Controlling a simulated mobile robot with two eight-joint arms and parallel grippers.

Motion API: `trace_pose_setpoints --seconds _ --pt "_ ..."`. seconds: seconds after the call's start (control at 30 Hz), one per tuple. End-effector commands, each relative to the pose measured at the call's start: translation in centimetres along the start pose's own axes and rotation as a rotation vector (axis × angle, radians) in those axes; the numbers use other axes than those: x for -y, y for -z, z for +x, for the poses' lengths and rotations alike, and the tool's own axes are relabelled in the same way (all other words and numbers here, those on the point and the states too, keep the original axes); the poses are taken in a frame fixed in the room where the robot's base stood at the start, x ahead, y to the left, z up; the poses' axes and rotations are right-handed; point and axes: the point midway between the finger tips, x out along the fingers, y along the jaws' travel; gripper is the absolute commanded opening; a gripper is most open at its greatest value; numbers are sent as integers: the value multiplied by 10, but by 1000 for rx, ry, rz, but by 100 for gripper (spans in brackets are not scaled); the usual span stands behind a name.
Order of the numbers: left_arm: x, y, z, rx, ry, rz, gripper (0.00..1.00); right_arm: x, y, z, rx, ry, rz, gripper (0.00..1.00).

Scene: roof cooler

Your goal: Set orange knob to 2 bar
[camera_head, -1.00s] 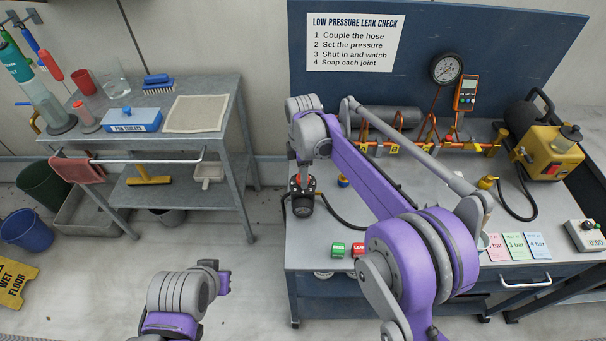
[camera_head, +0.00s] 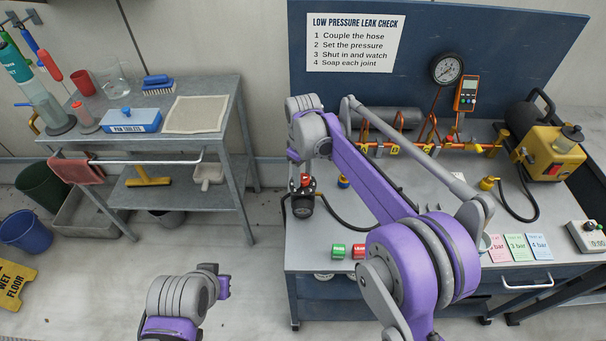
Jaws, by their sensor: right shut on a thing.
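The dark pressure regulator with a round gauge (camera_head: 303,205) stands at the left end of the blue-grey bench, a black hose running from it to the right. The orange-red knob (camera_head: 306,180) shows on top of it, partly covered. My right arm reaches over the bench from the right, and its gripper (camera_head: 304,184) is directly above the regulator, shut on the knob. The fingers are small and mostly hidden by my wrist. The knob's setting and the gauge's reading are too small to read. My left arm shows at the bottom left, away from the bench; its fingers are not visible.
Pink, green and blue cards (camera_head: 515,247) lie front right, beside a timer box (camera_head: 587,236). A yellow pump (camera_head: 552,152) stands back right. A pipe manifold (camera_head: 430,147) runs along the back.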

Motion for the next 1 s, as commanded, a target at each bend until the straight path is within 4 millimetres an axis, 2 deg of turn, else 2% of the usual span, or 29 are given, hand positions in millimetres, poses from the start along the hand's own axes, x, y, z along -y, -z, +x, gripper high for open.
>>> trace_pose_setpoints --seconds 0.23,0.73,0.77,0.9,1.0 --pt "0 0 0 0 0 0 0 0 0 0 -1 -1 74 0" --pt "0 0 0 0 0 0 0 0 0 -1 -1 -1 90 0" --pt "0 0 0 0 0 0 0 0 0 -1 -1 -1 90 53" --pt "0 0 0 0 0 0 0 0 0 0 -1 -1 90 78" --pt "0 0 0 0 0 0 0 0 0 0 -1 0 90 79"
